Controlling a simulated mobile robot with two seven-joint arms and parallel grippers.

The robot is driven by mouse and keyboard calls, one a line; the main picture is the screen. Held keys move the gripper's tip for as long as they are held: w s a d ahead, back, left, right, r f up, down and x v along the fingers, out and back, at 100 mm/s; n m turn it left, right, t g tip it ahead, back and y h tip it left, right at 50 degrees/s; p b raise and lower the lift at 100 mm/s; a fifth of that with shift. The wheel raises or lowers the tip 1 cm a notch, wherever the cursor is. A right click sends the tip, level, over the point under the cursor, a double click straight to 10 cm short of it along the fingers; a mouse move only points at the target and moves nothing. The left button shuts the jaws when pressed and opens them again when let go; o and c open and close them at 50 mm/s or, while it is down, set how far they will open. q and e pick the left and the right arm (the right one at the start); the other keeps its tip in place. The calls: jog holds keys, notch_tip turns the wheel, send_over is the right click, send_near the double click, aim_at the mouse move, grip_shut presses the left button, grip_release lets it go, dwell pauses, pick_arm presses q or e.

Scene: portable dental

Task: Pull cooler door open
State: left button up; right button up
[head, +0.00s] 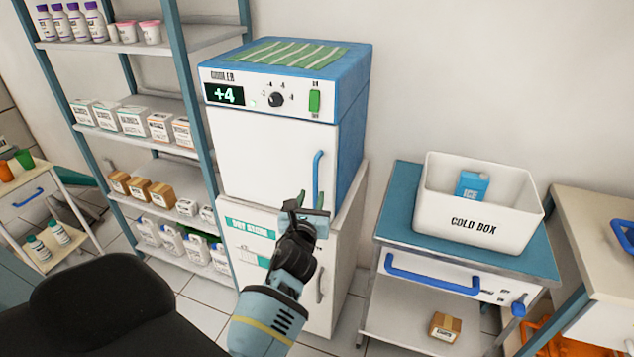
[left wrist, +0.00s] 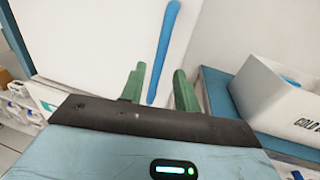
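The cooler (head: 345,125) is a blue and white box on a white cabinet, with its white door (head: 262,160) shut. A vertical blue handle (head: 318,175) is on the door's right side. My left gripper (head: 312,203) is at the handle's lower end in the head view. In the left wrist view, its green fingers (left wrist: 160,88) are spread apart. The blue handle (left wrist: 164,50) shows between and beyond them, its lower end between the fingers. I cannot tell whether they touch it. My right gripper is out of view.
A shelf rack (head: 188,80) with boxes and bottles stands close left of the cooler. To the right, a blue-topped cart (head: 398,205) holds a white cold box (head: 480,215) with a blue ice pack (head: 472,185). A striped cloth (head: 290,53) lies on the cooler.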

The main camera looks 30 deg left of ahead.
aim_at(315, 185)
pick_arm(q)
jog(key=shift+b+x, duration=0.3)
jog(key=shift+x, duration=3.15)
grip_shut()
